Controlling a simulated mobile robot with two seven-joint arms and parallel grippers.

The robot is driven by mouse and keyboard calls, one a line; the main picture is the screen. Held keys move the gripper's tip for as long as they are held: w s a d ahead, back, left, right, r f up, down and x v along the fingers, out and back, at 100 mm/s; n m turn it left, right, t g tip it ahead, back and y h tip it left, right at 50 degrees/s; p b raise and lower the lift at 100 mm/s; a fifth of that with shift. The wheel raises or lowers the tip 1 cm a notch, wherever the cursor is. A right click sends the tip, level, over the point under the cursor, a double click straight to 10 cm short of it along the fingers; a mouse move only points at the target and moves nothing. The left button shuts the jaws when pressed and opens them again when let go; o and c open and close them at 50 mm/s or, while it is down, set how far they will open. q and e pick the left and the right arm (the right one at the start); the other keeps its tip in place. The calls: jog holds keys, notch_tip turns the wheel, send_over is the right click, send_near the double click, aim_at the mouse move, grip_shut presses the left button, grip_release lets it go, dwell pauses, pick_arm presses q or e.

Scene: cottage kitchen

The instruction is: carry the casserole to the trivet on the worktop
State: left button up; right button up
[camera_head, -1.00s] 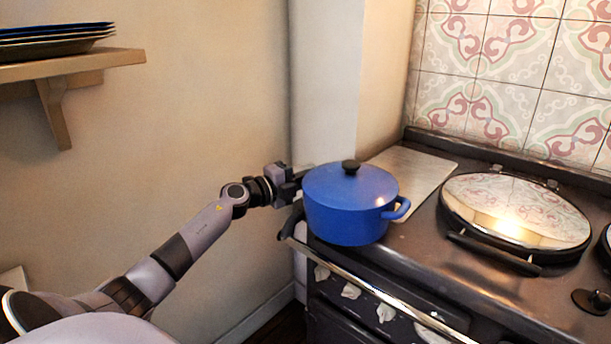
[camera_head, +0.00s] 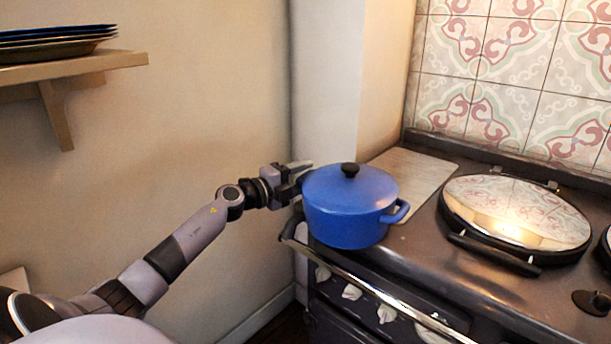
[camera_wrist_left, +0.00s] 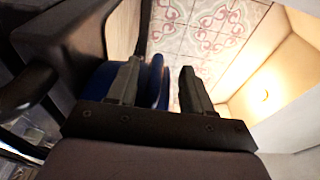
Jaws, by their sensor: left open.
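The casserole (camera_head: 345,220) is a blue lidded pot with a black knob. It stands upright at the left front of the dark range, and one side handle points right. My left gripper (camera_head: 303,174) is open at the pot's left side, where the other handle is mostly hidden from the head view. In the left wrist view, blue parts of the casserole (camera_wrist_left: 97,88) show beside and behind one finger of the left gripper (camera_wrist_left: 160,85). I cannot tell whether the fingers touch it. I see no trivet, and my right gripper is out of view.
The range (camera_head: 415,255) has a shiny round hob lid (camera_head: 515,210) to the right of the pot and a front rail (camera_head: 385,300). A flat pale metal plate (camera_head: 415,170) lies behind the pot. A wall shelf (camera_head: 75,66) holds plates at upper left.

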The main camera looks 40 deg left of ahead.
pick_arm(q)
jog(key=s, duration=0.6)
jog(key=shift+a, duration=0.45)
jog(key=shift+c, duration=0.3)
